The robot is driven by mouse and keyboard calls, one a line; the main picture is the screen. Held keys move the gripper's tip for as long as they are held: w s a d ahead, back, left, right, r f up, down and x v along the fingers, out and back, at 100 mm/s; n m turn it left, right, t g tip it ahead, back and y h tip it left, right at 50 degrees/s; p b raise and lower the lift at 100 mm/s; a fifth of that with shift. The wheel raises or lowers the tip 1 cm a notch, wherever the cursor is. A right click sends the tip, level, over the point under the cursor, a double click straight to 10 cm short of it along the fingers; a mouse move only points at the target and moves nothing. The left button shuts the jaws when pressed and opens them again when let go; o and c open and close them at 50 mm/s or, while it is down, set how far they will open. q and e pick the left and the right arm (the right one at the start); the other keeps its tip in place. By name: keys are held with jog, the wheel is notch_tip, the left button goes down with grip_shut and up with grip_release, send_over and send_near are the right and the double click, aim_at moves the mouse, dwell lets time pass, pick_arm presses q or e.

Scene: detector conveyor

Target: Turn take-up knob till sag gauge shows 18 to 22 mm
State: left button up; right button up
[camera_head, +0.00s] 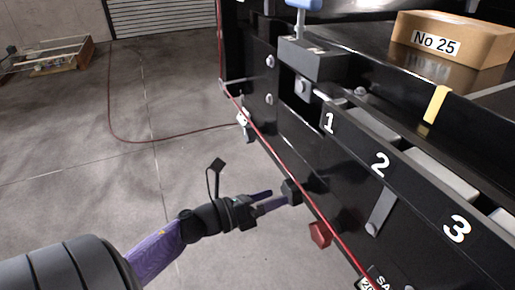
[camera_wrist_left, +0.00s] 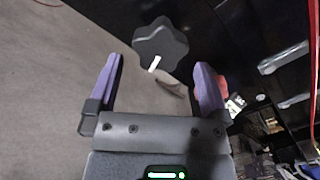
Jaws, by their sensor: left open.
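The take-up knob is a dark lobed knob (camera_head: 291,191) on the side of the black conveyor frame. In the left wrist view the knob (camera_wrist_left: 160,43) shows a white mark on its lower edge. My left gripper (camera_head: 270,199) is open, with its purple fingers pointing at the knob. In the wrist view its fingertips (camera_wrist_left: 159,66) are spread to either side, a little short of the knob, with nothing between them. A label reading "SA" and "20" (camera_head: 372,283), perhaps the sag gauge, is cut off at the bottom edge; its reading cannot be told. My right gripper is not in view.
A red knob (camera_head: 319,234) sits on the frame close to the take-up knob. A red cord (camera_head: 265,139) runs along the frame. Numbered bays and a box marked No 25 (camera_head: 470,38) are above.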

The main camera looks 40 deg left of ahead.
pick_arm(q)
jog(key=v, duration=0.4)
jog(key=shift+s+a, duration=0.15)
jog(key=shift+s, duration=0.1)
jog(key=s+f+n+g+y, duration=0.2)
jog(key=s+f+n+y, duration=0.15)
jog(key=f+n, duration=0.45)
jog(key=s+f+n+g+y, duration=0.2)
jog(key=s+f+n+g, duration=0.15)
jog(key=f+n, duration=0.45)
jog(key=s+f+n+g+y, duration=0.2)
jog(key=s+f+n, duration=0.25)
jog(key=f, duration=0.65)
jog(key=s+d+f+n+g, duration=0.4)
jog(key=s+f+n, duration=0.1)
jog(key=s, duration=0.5)
jog(key=s+d+f+n+g, duration=0.5)
jog(key=s, duration=0.5)
jog(key=shift+f, duration=0.2)
